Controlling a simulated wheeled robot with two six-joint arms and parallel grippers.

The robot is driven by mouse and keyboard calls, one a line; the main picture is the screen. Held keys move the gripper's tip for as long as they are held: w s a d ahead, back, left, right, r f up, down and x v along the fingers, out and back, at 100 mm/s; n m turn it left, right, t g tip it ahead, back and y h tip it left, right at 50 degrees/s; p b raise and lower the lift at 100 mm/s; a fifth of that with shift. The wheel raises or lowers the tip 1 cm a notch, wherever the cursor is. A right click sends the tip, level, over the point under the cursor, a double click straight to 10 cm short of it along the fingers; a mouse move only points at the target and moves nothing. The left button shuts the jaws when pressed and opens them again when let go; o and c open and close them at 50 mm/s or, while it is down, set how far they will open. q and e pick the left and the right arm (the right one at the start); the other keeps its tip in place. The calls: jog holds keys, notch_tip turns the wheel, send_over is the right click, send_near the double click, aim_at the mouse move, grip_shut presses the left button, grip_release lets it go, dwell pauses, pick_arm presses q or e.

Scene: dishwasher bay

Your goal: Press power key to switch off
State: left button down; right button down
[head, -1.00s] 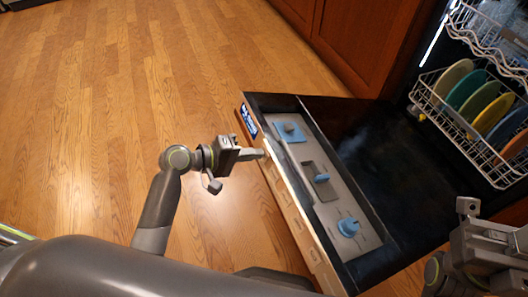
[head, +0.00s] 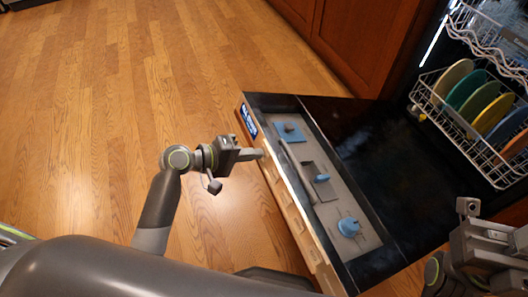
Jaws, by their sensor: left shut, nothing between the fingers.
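The dishwasher door (head: 375,150) lies folded down. Its light-coloured edge strip (head: 293,217) faces my left side and bears a row of key-like pads. A lit blue display (head: 249,121) with white marks sits near the strip's far end. Which pad is the power key is too small to read. My left gripper (head: 261,154) is shut and empty. Its fingertips are at the strip, just nearer than the display; I cannot tell whether they touch it. My right arm's end (head: 485,245) is at the lower right; its fingers are not clear.
A rack (head: 446,112) with several coloured plates (head: 484,105) stands at the right. Wood floor (head: 120,90) at the left is clear.

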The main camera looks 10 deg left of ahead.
pick_arm(q)
jog(key=shift+w+d, duration=0.15)
jog(key=shift+d, duration=0.05)
dwell(0.6)
jog(key=shift+a, duration=0.1)
jog(key=p+v, duration=0.4)
jog(key=v, duration=0.2)
jog(key=shift+f, duration=0.1)
dwell(1.0)
